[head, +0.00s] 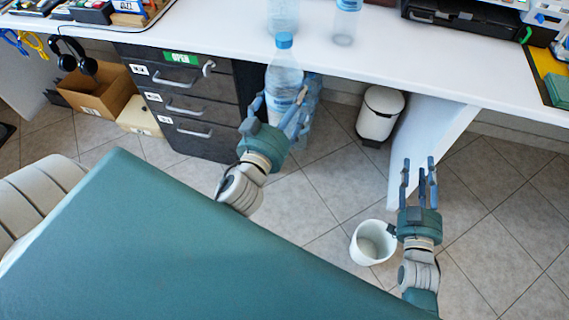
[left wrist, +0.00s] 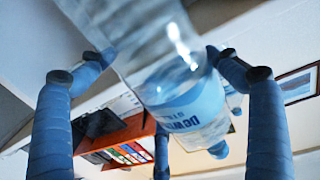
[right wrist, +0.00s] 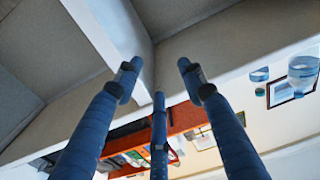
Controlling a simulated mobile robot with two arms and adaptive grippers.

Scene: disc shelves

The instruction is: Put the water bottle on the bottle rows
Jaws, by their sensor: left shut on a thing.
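A clear water bottle (head: 284,78) with a blue cap is held upright in my left gripper (head: 278,108), in front of the counter's edge. The left wrist view shows the bottle (left wrist: 165,55) with its blue label between the fingers. Two more clear bottles stand on the white counter, one behind the held bottle (head: 283,14) and one to its right (head: 346,22). More bluish bottles (head: 309,100) show partly behind my left gripper, below the counter; how they stand is hidden. My right gripper (head: 419,172) is open and empty, right of the white bin.
The white counter (head: 225,32) runs across the back, with dark drawers (head: 190,112) below it. A white pedal bin (head: 380,114) and a counter support panel (head: 425,135) stand under it. A white bucket (head: 372,243) is by my right wrist. A teal surface (head: 170,240) fills the front.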

